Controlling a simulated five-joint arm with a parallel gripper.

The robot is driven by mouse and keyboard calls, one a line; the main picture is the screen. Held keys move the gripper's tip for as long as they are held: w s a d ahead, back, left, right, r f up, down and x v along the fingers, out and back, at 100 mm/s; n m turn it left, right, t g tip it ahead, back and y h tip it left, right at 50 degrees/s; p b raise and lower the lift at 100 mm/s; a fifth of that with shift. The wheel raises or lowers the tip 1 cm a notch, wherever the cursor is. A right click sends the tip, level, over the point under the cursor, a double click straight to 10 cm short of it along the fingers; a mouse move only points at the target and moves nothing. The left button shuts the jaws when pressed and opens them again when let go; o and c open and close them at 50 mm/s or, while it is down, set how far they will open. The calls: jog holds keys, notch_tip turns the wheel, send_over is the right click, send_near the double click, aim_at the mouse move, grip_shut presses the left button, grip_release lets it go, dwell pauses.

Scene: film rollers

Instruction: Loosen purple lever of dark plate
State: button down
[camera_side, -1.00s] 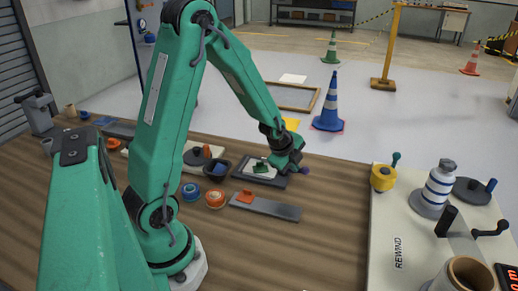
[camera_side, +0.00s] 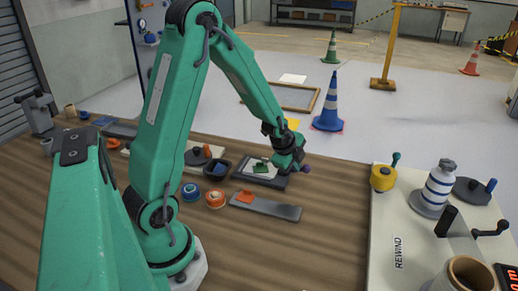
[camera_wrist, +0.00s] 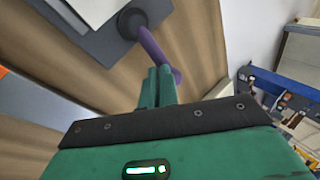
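The dark plate (camera_side: 278,183) lies on the wooden bench with a pale block and a green part on top; its corner (camera_wrist: 88,38) shows in the wrist view. The purple lever (camera_wrist: 153,48) runs from a dark round pivot at that corner, and its end passes beside my fingertips. In the side view only its purple tip (camera_side: 306,169) shows, just right of my gripper (camera_side: 297,167). In the wrist view my gripper's fingers (camera_wrist: 159,72) are together, close against the lever; I cannot tell whether they touch it. Part of the lever is hidden behind them.
A white rewind board (camera_side: 385,235) stands at the right, with bare bench between.

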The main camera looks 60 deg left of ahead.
jog(key=d+v, duration=0.2)
jog(key=v, duration=1.1)
jog(key=shift+s+f, duration=0.3)
jog(key=shift+s, duration=0.1)
jog(key=shift+s+a, duration=0.1)
jog(key=shift+s+a+r+m, duration=0.15)
jog(key=shift+s+a+m, duration=0.1)
jog(key=shift+s+m, duration=0.3)
jog(key=shift+s+a+r+m, duration=0.15)
jog(key=shift+s+a+m, duration=0.1)
jog(key=shift+s+m, duration=0.25)
jog(key=shift+f, duration=0.1)
jog(key=shift+w+r+x, duration=0.15)
jog(key=shift+w+x, duration=0.15)
jog(key=shift+x, duration=1.9)
jog(key=shift+w+r+x, duration=0.2)
jog(key=shift+w+x, duration=0.15)
jog(key=shift+x, duration=1.85)
jog(key=shift+w+r+x, duration=0.15)
jog(key=shift+w+x, duration=0.15)
jog(key=shift+x, duration=1.9)
